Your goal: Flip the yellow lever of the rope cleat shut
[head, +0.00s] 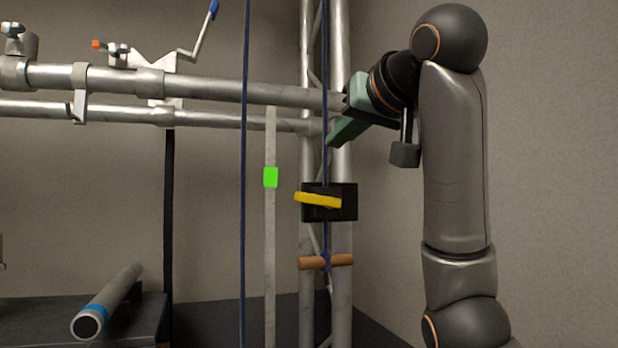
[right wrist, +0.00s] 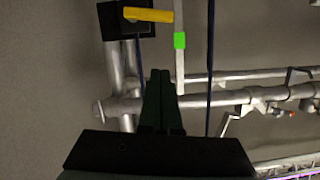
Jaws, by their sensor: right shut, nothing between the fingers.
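The rope cleat (head: 349,203) is a black block on the upright truss, with the blue rope (head: 325,100) running down to it. Its yellow lever (head: 318,200) lies across its front, sticks out to the left and tilts slightly down to the right. The cleat (right wrist: 145,27) and lever (right wrist: 148,15) also show at the top of the right wrist view. My right gripper (head: 332,140) is above the cleat, apart from the lever, with its green fingers together and empty. It also shows in the right wrist view (right wrist: 160,75). My left gripper is out of view.
Horizontal truss tubes (head: 225,90) cross at the height of my right gripper. A second blue rope (head: 244,200) and a pale strip with a green marker (head: 270,177) hang left of the cleat. A wooden toggle (head: 326,261) is below it. A tube with a blue band (head: 108,300) lies lower left.

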